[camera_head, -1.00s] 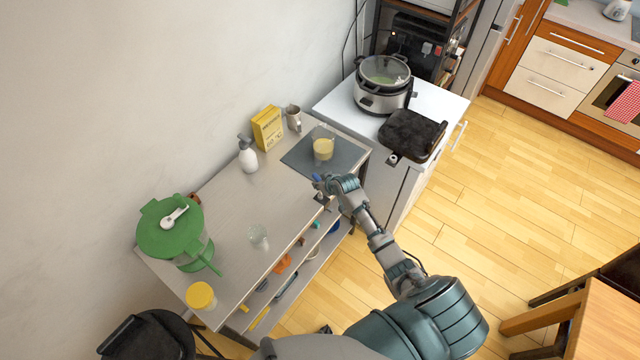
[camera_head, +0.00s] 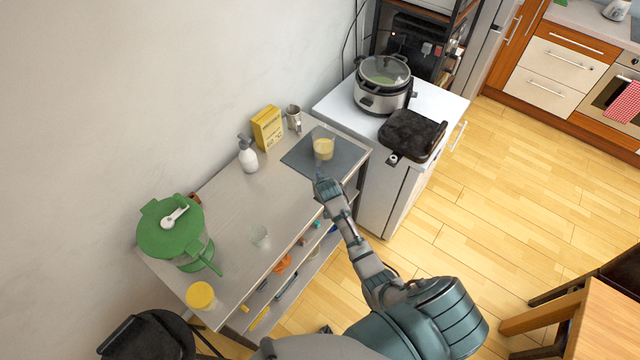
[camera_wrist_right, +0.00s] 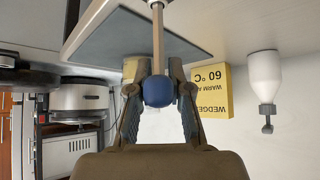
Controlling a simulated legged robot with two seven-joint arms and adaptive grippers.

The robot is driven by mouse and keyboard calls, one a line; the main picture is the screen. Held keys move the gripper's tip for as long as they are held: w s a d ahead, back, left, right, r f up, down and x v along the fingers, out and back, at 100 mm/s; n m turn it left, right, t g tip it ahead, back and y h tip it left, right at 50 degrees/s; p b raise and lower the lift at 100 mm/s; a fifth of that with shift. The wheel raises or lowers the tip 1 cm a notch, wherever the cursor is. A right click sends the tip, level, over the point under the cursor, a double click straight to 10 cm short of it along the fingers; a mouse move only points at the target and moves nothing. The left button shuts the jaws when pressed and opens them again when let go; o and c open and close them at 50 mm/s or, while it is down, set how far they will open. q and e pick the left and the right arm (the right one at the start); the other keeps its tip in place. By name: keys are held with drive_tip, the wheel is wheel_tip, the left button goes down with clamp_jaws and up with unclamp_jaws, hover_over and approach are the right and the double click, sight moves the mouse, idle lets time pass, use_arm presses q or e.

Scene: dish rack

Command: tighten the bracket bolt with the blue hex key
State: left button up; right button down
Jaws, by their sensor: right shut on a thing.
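My right gripper (camera_head: 324,183) is above the front edge of the grey worktop (camera_head: 225,220), just in front of the dark mat (camera_head: 297,157). In the right wrist view, which looks upside down, the gripper (camera_wrist_right: 156,92) is shut on a tool with a blue rounded end (camera_wrist_right: 159,92) and a pale straight shaft (camera_wrist_right: 158,40). I take it for the blue hex key; its far end is outside that view. I cannot make out a bracket or bolt in either view. My left gripper is not in view.
A glass with yellow contents (camera_head: 323,149) stands on the mat. A yellow box (camera_head: 267,128), white bottle (camera_head: 247,155), metal cup (camera_head: 293,118), empty glass (camera_head: 260,237), green container (camera_head: 172,230) and yellow-lidded jar (camera_head: 201,296) stand on the worktop. Loose items lie on the shelf below.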

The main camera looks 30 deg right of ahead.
drive_tip(key=shift+a+m+h, duration=0.1)
drive_tip(key=shift+m+h, duration=0.5)
drive_tip(key=shift+m, duration=0.2)
drive_tip(key=shift+m+g+h, duration=0.5)
drive_tip(key=shift+m, duration=0.4)
drive_tip(key=shift+f, duration=0.1)
drive_tip(key=shift+f+m+g+h+b, duration=0.15)
drive_tip(key=shift+m+g+h+b, duration=0.5)
drive_tip(key=shift+m+b, duration=0.5)
drive_tip(key=shift+m+g+h, duration=0.25)
drive_tip(key=shift+m, duration=0.2)
drive_tip(key=shift+r, duration=0.2)
